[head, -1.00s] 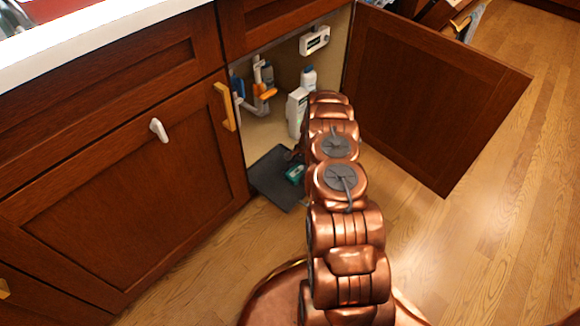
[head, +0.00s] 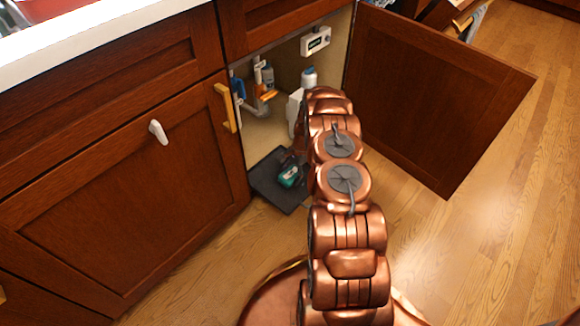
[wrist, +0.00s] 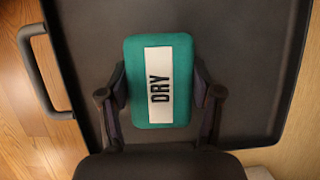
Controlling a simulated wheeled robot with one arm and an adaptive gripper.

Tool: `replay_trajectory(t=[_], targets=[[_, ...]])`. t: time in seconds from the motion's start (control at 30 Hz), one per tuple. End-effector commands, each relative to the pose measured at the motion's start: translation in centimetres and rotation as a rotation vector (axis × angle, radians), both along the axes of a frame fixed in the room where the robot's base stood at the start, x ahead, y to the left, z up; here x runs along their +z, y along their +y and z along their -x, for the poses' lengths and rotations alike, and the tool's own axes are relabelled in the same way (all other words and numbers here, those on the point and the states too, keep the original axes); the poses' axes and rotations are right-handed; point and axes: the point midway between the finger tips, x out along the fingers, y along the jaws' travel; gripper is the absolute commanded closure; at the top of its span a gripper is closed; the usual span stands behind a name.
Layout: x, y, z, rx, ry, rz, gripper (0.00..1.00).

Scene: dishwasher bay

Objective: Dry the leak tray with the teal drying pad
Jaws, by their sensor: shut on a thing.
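The teal drying pad (wrist: 158,120) with a white "DRY" label is between the two fingers of my gripper (wrist: 160,92) in the wrist view. My gripper is shut on it. The pad also shows as a small teal patch (head: 290,176) in the head view. The dark leak tray (wrist: 255,60) lies under the pad, with a handle on its left side in the wrist view. In the head view the tray (head: 268,187) sits at the cabinet opening, its right part hidden by my arm. I cannot tell whether the pad touches the tray.
The open cabinet door (head: 440,95) stands to the right of my arm. Inside the cabinet are a white bottle (head: 308,78), pipes with orange fittings (head: 267,95) and a small display box (head: 315,41). Wooden floor (head: 215,260) is clear in front.

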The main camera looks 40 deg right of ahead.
Motion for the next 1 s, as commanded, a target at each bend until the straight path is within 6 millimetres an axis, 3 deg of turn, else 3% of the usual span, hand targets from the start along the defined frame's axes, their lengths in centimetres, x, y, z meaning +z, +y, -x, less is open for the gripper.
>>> replay_trajectory(t=[0.4,1.0], targets=[[-0.1,-1.8,-0.7,0.020,0.000,0.001,0.64],[0.3,2.1,-0.3,0.017,0.002,-0.002,0.64]])
